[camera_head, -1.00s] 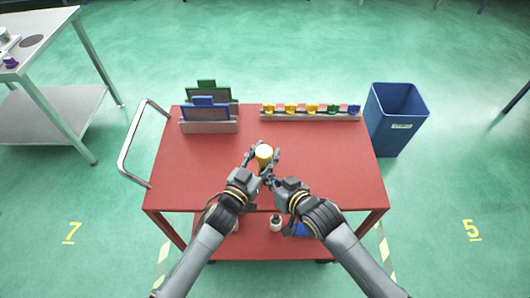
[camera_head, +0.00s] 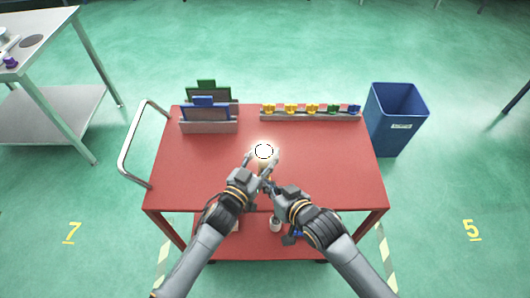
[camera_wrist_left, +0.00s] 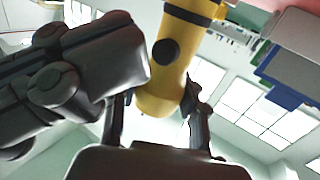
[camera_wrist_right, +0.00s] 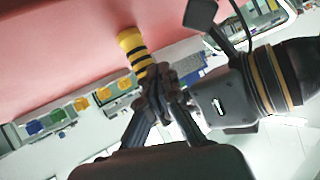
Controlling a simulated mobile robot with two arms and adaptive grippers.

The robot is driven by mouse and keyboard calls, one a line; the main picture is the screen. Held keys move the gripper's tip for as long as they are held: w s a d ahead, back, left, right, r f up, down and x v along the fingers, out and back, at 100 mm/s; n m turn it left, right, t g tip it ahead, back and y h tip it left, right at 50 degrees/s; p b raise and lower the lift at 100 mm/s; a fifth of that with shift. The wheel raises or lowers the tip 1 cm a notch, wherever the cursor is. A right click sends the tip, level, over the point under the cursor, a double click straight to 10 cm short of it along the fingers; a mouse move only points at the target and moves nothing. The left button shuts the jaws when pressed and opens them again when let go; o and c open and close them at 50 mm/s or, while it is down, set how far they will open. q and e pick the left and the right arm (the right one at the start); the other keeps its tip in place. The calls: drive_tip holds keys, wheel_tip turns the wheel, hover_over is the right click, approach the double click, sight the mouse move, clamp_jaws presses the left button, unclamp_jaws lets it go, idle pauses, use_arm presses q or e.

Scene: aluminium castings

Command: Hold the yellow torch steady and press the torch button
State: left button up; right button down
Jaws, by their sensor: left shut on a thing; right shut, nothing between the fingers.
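The yellow torch (camera_head: 264,165) stands upright above the red trolley top, with its round lens glowing bright white. My left gripper (camera_head: 259,161) is shut on the torch body. In the left wrist view the torch (camera_wrist_left: 172,75) sits between my left fingers (camera_wrist_left: 157,105), and its round black button (camera_wrist_left: 165,52) faces the camera. My right gripper (camera_head: 267,184) is shut and empty, low beside the torch; its fingertips (camera_wrist_right: 160,80) show near the black-banded torch (camera_wrist_right: 133,48) in the right wrist view. I cannot tell whether they touch it.
The red trolley (camera_head: 335,165) has clear room around the torch. Blue and green panels (camera_head: 206,112) stand in holders at back left. A rack (camera_head: 310,116) with several yellow, green and blue pieces stands at the back. A blue bin (camera_head: 396,115) stands right of the trolley.

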use_arm(q)
clamp_jaws()
use_arm(e)
drive_tip(key=s, duration=0.4)
drive_tip(key=shift+s+a, duration=0.15)
drive_tip(key=shift+s, duration=0.2)
use_arm(q)
drive_tip(key=o, duration=1.4)
unclamp_jaws()
